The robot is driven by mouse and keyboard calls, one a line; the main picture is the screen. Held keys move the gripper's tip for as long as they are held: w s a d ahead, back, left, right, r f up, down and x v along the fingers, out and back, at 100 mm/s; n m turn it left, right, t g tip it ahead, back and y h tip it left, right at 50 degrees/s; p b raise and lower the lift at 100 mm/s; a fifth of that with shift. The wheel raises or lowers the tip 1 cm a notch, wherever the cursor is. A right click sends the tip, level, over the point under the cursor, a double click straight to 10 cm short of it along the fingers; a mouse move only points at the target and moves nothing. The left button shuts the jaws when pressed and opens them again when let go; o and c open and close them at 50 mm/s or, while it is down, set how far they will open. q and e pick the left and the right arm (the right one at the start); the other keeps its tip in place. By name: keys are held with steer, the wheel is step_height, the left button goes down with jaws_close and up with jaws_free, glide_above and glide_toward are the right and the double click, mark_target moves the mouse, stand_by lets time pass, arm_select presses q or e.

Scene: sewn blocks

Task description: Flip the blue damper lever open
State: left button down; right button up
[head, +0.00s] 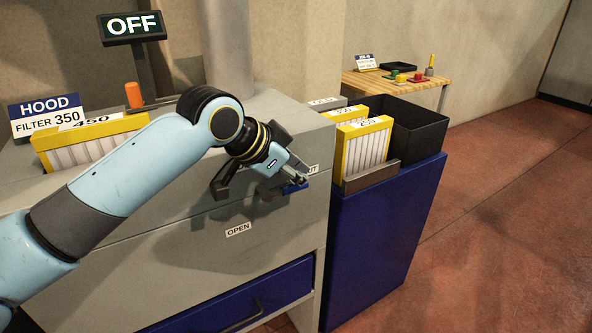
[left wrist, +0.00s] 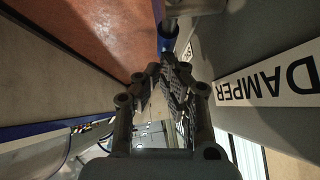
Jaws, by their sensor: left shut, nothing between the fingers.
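The blue damper lever (head: 293,188) sticks out from the front of the grey hood housing, close to the partly hidden label ending in "UT" (head: 313,169). The "OPEN" label (head: 238,229) is lower and to the left. In the left wrist view the blue lever grip (left wrist: 167,38) lies just beyond my fingertips, on a grey metal pivot (left wrist: 190,7). My left gripper (head: 300,177) is shut and empty, right at the lever; I cannot tell whether it touches. In the left wrist view its fingertips (left wrist: 168,62) are together. My right gripper is not in view.
A "DAMPER" label (left wrist: 268,82) is on the housing. A blue drawer (head: 225,303) is below. A blue cabinet (head: 380,240) with yellow-framed filters (head: 363,150) and a black bin (head: 415,125) stands right. An "OFF" sign (head: 132,26) is behind. The red floor at right is clear.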

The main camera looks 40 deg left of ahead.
arm_select(q)
steer(key=shift+w+g+p, duration=0.1)
steer(key=shift+g+p, duration=0.2)
steer(key=shift+p, duration=0.1)
steer(key=shift+s+a+f+m+g+y+p, duration=0.15)
steer(key=shift+f+g+y+p, duration=0.55)
steer(key=shift+f+g+p, duration=1)
steer(key=shift+s+f+m+g+y+p, duration=0.25)
steer(key=shift+f+g+y+p, duration=0.45)
steer(key=shift+f+g+p, duration=1)
steer(key=shift+s+a+f+m+g+y+p, duration=0.1)
steer(key=shift+s+f+g+y+p, duration=0.15)
steer(key=shift+f+g+y+p, duration=0.95)
steer(key=shift+f+g+h+p, duration=0.2)
steer(key=shift+g+h+p, duration=0.35)
steer(key=shift+p, duration=0.5)
steer(key=shift+d, duration=0.1)
